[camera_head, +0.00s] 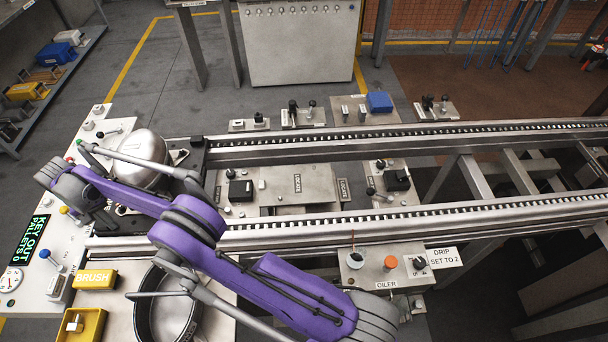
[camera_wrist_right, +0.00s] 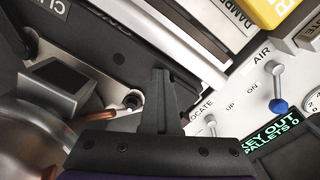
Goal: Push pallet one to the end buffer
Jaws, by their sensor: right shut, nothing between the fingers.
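A silver domed compressor (camera_head: 142,162) sits at the left end of the conveyor, partly behind my purple right arm. A black plate (camera_head: 193,152) shows beside it; in the right wrist view a black plate (camera_wrist_right: 100,65) lies under a metal foot of the silver body (camera_wrist_right: 25,130). This may be pallet one; no number is readable. My right gripper (camera_wrist_right: 158,85) is shut and empty, beside the foot and the black plate. I cannot tell whether it touches them. In the head view its fingertips are hard to make out. No end buffer label is readable. My left gripper is not in view.
Two roller rails (camera_head: 400,207) run right from the compressor, with a locating plate (camera_head: 297,185) between them. A control panel with a blue-knobbed AIR lever (camera_wrist_right: 275,85) and a display reading "KEY OUT PALLETS 0" (camera_head: 36,240) stands left. An oiler box (camera_head: 378,268) stands in front.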

